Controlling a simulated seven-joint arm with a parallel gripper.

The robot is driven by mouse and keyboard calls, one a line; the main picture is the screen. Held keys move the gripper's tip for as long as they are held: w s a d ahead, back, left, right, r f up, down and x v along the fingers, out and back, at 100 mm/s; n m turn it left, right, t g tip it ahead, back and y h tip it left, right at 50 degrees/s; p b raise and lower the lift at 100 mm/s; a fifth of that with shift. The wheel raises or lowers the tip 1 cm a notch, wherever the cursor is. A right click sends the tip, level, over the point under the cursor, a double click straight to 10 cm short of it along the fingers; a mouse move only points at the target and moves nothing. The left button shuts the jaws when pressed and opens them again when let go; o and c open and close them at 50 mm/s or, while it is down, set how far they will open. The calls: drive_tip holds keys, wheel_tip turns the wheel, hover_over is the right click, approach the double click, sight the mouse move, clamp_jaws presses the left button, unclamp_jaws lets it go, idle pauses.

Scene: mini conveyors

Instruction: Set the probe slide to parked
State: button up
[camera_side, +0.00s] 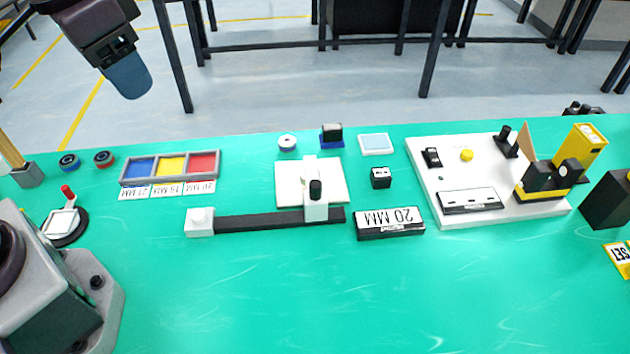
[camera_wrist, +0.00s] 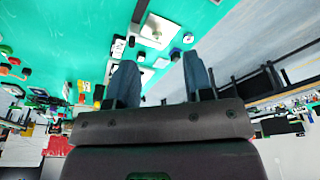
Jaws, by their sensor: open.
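The probe slide is a dark rail (camera_side: 265,221) lying left to right on the green table in the side view. A white end block (camera_side: 200,222) sits at its left end. A white carriage (camera_side: 316,208) with an upright black knob (camera_side: 316,189) stands near the rail's right end, beside a white plate (camera_side: 290,183). My gripper (camera_side: 128,78) is high at the upper left of the side view, well away from the slide. In the wrist view my gripper (camera_wrist: 158,75) has its two blue fingers apart with nothing held between them.
A black "20 MM" display (camera_side: 390,223) and a small black block (camera_side: 380,178) stand right of the slide. A white board (camera_side: 450,210) with fixtures lies farther right. A tray (camera_side: 172,167) with blue, yellow and red compartments lies behind left. The table's front middle is clear.

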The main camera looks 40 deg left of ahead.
drive_tip(key=w+d+f+g, duration=0.2)
drive_tip(key=w+d+f, duration=0.35)
drive_tip(key=w, duration=0.25)
drive_tip(key=n, duration=0.6)
hover_over(316, 184)
wheel_tip(316, 184, down, 6)
drive_tip(key=shift+y, duration=0.3)
wheel_tip(316, 184, down, 13)
drive_tip(key=shift+r, duration=0.2)
